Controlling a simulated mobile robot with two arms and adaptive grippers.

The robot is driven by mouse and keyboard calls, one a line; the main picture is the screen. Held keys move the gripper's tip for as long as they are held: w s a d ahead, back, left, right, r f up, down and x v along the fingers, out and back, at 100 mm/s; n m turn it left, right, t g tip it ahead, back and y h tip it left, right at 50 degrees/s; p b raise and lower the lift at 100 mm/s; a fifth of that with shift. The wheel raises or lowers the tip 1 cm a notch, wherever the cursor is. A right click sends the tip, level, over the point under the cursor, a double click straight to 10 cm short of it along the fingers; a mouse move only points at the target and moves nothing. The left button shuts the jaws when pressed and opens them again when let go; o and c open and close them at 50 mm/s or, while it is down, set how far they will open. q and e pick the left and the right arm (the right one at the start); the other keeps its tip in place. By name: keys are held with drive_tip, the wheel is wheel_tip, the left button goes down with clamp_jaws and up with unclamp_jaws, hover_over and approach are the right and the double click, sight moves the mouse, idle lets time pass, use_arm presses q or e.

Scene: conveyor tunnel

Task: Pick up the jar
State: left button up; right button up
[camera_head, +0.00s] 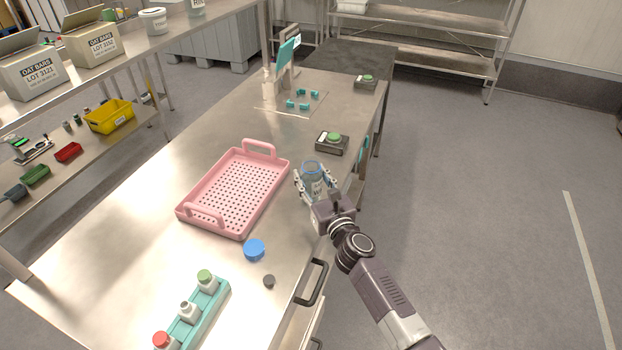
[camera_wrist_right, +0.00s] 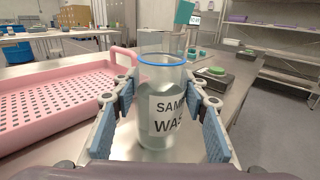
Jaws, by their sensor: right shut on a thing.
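The clear jar (camera_head: 312,180) has a blue ring at its open mouth and a white label with dark letters. It also shows in the right wrist view (camera_wrist_right: 161,90), upright between the finger pads. My right gripper (camera_head: 315,185) is around the jar and shut on it, near the right edge of the steel table. The jar's base is partly hidden, and I cannot tell whether it touches the table. A blue lid (camera_head: 254,250) lies on the table nearer to me. My left gripper is not in view.
A pink perforated tray (camera_head: 187,212) with two handles lies left of the jar. A button box (camera_head: 332,142) stands behind the jar. A teal rack (camera_head: 207,316) with small bottles and a small dark cap (camera_head: 269,281) are at the front. The table's left part is clear.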

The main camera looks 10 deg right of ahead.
wheel_tip(320, 180, up, 20)
drive_tip(key=p, duration=0.8)
